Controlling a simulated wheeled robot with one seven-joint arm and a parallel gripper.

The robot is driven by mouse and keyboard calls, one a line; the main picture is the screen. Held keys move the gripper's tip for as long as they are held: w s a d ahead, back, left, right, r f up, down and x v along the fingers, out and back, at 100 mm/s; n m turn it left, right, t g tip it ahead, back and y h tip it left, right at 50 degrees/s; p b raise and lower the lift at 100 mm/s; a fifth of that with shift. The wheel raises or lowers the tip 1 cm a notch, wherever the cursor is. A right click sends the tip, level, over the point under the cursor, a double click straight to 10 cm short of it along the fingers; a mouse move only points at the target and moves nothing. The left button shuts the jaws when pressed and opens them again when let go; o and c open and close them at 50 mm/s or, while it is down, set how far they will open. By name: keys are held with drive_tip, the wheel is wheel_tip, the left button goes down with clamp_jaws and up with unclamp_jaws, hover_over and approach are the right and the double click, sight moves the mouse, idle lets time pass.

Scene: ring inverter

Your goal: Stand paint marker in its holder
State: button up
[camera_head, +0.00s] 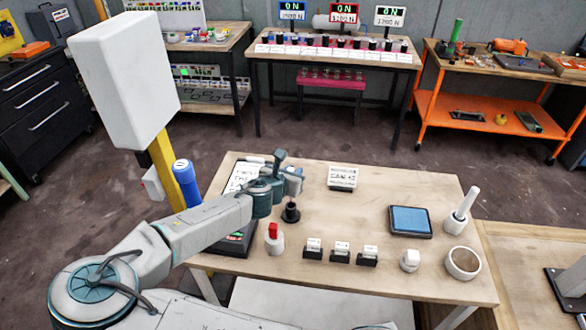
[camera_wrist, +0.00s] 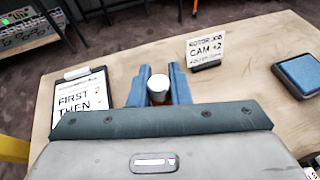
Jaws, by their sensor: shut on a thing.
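My gripper (camera_head: 291,186) is over the left part of the wooden table. In the wrist view its two blue-grey fingers (camera_wrist: 159,76) are shut on a small upright thing with a round white top (camera_wrist: 158,83) and a reddish-brown part below; it appears to be the paint marker. In the head view my arm hides most of it. A small black piece with a wide round base (camera_head: 291,213) stands just below my gripper; it may be the holder, but I cannot tell. I cannot tell whether the held thing touches it.
A white piece with a red top (camera_head: 273,239), several black card stands (camera_head: 340,254), a white knob (camera_head: 410,260) and a white ring (camera_head: 463,263) line the front. A blue pad (camera_head: 410,221), a sign (camera_head: 343,178) and a clipboard (camera_wrist: 82,99) lie around. The table's middle is clear.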

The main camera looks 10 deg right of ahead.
drive_tip(key=shift+f+b, duration=1.4)
drive_tip(key=shift+f, duration=1.25)
drive_tip(key=shift+f, duration=0.15)
drive_tip(key=o, duration=0.8)
drive_tip(key=shift+o, duration=0.2)
drive_tip(key=shift+s, duration=0.1)
drive_tip(key=v, duration=1.3)
drive_tip(key=shift+s+a+r, duration=0.25)
